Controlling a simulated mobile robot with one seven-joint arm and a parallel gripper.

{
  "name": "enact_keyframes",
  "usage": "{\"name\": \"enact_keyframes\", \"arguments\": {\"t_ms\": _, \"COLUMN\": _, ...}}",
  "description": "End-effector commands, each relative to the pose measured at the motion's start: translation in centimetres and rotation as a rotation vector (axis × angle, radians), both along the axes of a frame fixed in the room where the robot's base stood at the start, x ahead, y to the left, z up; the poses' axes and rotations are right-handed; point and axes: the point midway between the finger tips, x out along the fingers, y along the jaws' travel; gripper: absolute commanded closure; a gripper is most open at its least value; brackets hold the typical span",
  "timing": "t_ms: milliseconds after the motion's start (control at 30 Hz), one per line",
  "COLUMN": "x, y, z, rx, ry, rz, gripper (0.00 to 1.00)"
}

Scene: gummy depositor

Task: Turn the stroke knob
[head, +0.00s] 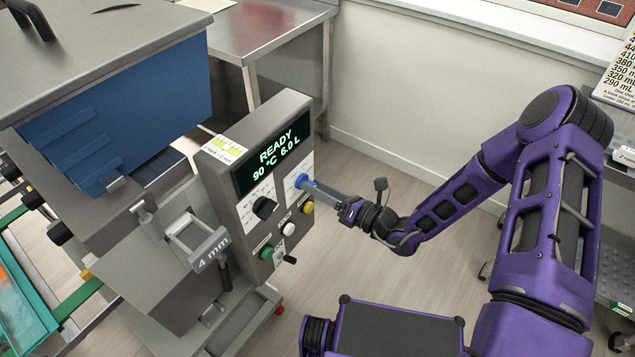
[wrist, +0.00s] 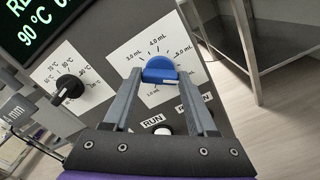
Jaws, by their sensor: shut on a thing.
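The stroke knob is the blue knob (head: 303,180) on the right part of the grey control panel (head: 225,184). In the wrist view the blue knob (wrist: 159,68) sits on a white dial plate (wrist: 150,48) with mL marks, 3.0, 4.0 and 5.0 mL among those legible. A white mark shows on its lower right edge. My gripper (head: 310,186) reaches it from the right in the head view. In the wrist view my gripper (wrist: 162,74) has one finger on each side of the knob and is shut on it. The fingers hide part of the scale.
A black knob (head: 264,207) with a temperature scale sits left of the blue one. Below are yellow (head: 307,207), white (head: 288,229) and green (head: 266,252) buttons and a toggle (head: 285,258). The display (head: 274,154) reads READY, 90 °C, 6.0 L. A steel table (head: 262,38) stands behind.

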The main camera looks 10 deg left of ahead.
Motion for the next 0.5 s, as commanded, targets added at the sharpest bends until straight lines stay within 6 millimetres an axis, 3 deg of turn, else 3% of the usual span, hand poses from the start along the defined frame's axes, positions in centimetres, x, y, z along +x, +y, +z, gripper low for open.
{"name": "enact_keyframes", "arguments": {"t_ms": 500, "x": 0.04, "y": -0.06, "z": -0.05, "rx": 0.06, "ry": 0.145, "rz": -0.001, "gripper": 0.98}}
